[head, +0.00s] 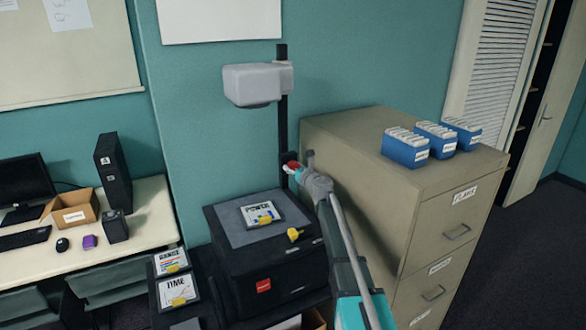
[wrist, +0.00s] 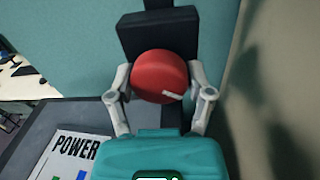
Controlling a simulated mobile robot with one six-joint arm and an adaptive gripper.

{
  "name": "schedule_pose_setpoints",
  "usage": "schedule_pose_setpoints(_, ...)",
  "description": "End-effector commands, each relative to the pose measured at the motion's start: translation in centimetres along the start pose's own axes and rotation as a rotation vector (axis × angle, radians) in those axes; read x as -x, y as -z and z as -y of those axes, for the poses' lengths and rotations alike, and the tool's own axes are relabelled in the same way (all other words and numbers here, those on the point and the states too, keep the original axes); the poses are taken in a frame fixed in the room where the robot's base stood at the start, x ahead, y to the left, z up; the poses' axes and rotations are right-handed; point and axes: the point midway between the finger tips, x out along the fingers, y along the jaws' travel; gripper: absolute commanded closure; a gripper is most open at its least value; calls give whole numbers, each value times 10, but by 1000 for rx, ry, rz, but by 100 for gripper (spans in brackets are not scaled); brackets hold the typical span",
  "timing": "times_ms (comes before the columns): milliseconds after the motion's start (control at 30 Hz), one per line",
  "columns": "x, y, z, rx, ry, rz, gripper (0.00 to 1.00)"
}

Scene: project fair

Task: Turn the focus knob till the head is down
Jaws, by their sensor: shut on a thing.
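An overhead projector (head: 262,262) stands on a dark stand, with a black post (head: 283,105) rising behind it. The grey projector head (head: 254,84) is high on the post, well above the glass plate. The red focus knob (head: 292,167) is on the post's lower part; in the wrist view the knob (wrist: 160,76) is large and round with a short white mark at its lower right. My gripper (head: 298,168) is shut on the knob, with one finger on each side in the wrist view (wrist: 160,92). The knob's far side is hidden.
A framed "POWER" sheet (head: 262,214) lies on the projector's plate, with a yellow tag. A beige filing cabinet (head: 365,160) stands close on the right, bearing blue file boxes (head: 405,150). A desk (head: 150,215) with computer things is at the left.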

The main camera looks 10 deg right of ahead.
Motion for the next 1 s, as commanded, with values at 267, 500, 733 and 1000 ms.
schedule_pose_setpoints(267, -1, -1, 0, 112, 1, -8, 81)
schedule_pose_setpoints(500, -1, -1, 0, 296, 3, -21, 81)
schedule_pose_setpoints(733, -1, -1, -1, 512, 5, -36, 81)
schedule_pose_setpoints(1000, -1, -1, -1, 768, 7, -54, 81)
